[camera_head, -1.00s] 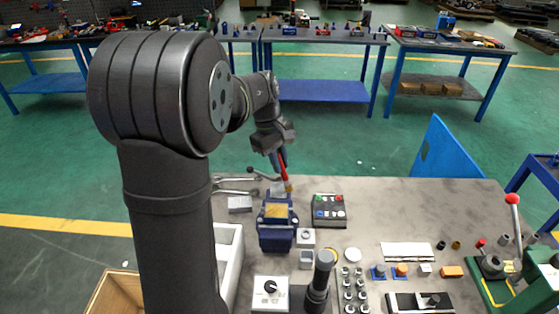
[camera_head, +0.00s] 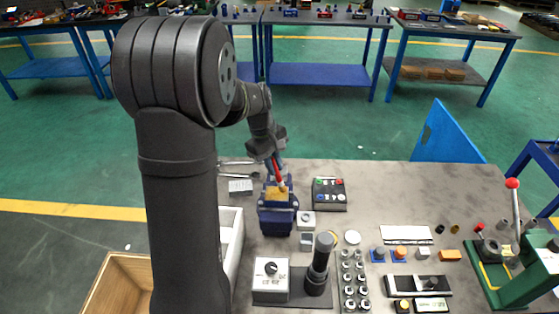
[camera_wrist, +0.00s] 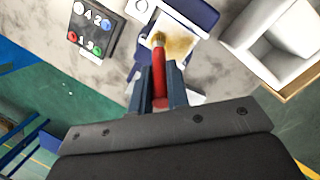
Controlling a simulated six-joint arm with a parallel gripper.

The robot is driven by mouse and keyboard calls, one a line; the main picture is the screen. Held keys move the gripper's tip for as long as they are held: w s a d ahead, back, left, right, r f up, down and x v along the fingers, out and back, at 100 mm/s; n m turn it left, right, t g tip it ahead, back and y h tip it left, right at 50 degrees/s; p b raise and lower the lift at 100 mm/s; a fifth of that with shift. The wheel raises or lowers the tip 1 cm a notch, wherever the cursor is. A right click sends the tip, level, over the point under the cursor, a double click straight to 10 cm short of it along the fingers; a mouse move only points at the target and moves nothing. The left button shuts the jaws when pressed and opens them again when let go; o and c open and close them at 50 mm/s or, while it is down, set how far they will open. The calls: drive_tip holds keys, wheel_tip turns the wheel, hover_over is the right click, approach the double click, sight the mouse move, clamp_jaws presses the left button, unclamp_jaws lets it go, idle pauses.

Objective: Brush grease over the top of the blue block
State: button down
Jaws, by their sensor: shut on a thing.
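The blue block (camera_head: 276,220) stands on the bench left of centre, with a mottled tan patch (camera_head: 274,195) on its top. The patch also shows in the wrist view (camera_wrist: 181,43). My gripper (camera_head: 274,158) is above the block's far side, shut on a red-handled brush (camera_head: 277,172). In the wrist view the red handle (camera_wrist: 159,82) sits between the two fingers. The brush is tilted, and its bristles (camera_wrist: 158,40) are over the tan patch, near one edge. I cannot tell if they touch it. The fingers hide part of the block in the wrist view.
A button box (camera_head: 329,193) stands close right of the block, and a grey metal piece (camera_head: 240,187) lies to its left. A knob box (camera_head: 270,278) and a black upright cylinder (camera_head: 320,262) stand nearer. A white bin (camera_head: 233,240) is at the left edge.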

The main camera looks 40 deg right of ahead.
drive_tip(key=shift+w+a, duration=1.95)
drive_tip(key=shift+s+d, duration=2.55)
drive_tip(key=shift+s, duration=0.15)
drive_tip(key=shift+s+a, duration=0.3)
drive_tip(key=shift+a, duration=0.35)
drive_tip(key=shift+w+a, duration=1)
drive_tip(key=shift+w, duration=0.1)
drive_tip(key=shift+s+d+r, duration=0.1)
drive_tip(key=shift+s+d, duration=1.15)
drive_tip(key=s+v, duration=0.1)
drive_tip(key=v, duration=0.6)
drive_tip(key=shift+s+d+r, duration=0.2)
drive_tip(key=shift+d+r, duration=0.05)
drive_tip(key=shift+r, duration=0.3)
